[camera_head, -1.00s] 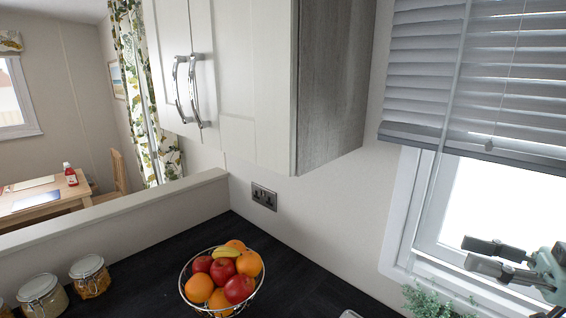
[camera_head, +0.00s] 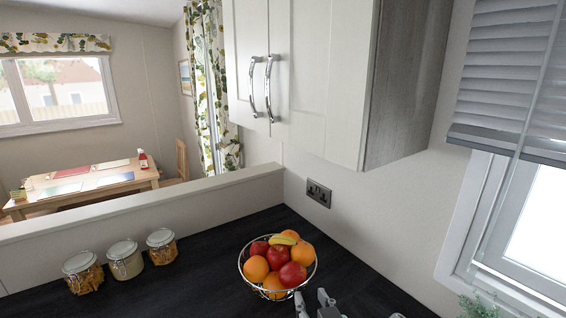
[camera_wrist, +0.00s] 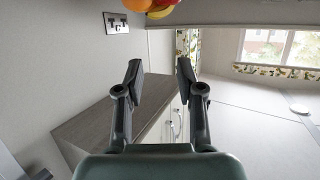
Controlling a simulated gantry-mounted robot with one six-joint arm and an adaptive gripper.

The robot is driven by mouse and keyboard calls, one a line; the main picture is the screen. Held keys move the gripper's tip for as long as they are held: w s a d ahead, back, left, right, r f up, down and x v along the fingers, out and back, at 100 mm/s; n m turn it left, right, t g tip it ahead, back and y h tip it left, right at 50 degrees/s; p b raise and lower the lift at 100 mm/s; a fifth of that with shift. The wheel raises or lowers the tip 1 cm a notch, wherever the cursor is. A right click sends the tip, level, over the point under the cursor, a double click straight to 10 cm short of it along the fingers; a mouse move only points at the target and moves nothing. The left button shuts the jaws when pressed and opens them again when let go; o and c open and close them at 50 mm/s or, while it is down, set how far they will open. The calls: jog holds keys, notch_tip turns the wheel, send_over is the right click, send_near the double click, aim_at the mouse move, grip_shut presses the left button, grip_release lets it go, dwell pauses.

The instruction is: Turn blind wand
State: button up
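The grey slatted blind (camera_head: 500,85) hangs over the window at the right edge of the head view, partly cut off. A thin pale rod or cord (camera_head: 539,82), possibly the wand, runs down its front; its lower end is hard to tell from the window frame. My gripper (camera_head: 313,302) shows at the bottom of the head view, in front of the fruit bowl and well left of the blind. In the wrist view my gripper (camera_wrist: 159,72) is open, with nothing between its two fingers. Neither blind nor wand is recognisable in the wrist view.
A wire bowl of fruit (camera_head: 245,272) and several glass jars (camera_head: 125,262) stand on the dark worktop (camera_head: 200,285). A wall cupboard (camera_head: 330,60) juts out left of the blind. A green plant (camera_head: 478,308) is below the window. The wall between cupboard and window is clear.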

jog(key=s+a+r+m+t+h, duration=0.2)
jog(key=s+a+r+t, duration=0.1)
jog(key=s+a, duration=0.3)
jog(key=s+f+g+b, duration=0.1)
jog(key=s+f+b, duration=0.2)
jog(key=f, duration=0.3)
jog(key=s+f+g+b, duration=0.2)
jog(key=s+f+b, duration=0.2)
jog(key=f, duration=0.3)
jog(key=s+f+g+b, duration=0.1)
jog(key=s+f+b, duration=0.2)
jog(key=f, duration=0.4)
jog(key=shift+s+f+g+h, duration=0.25)
jog(key=shift+s+g+h, duration=0.05)
jog(key=shift+s, duration=0.45)
notch_tip(320, 180, up, 18)
jog(key=p, duration=1.7)
jog(key=shift+w, duration=0.2)
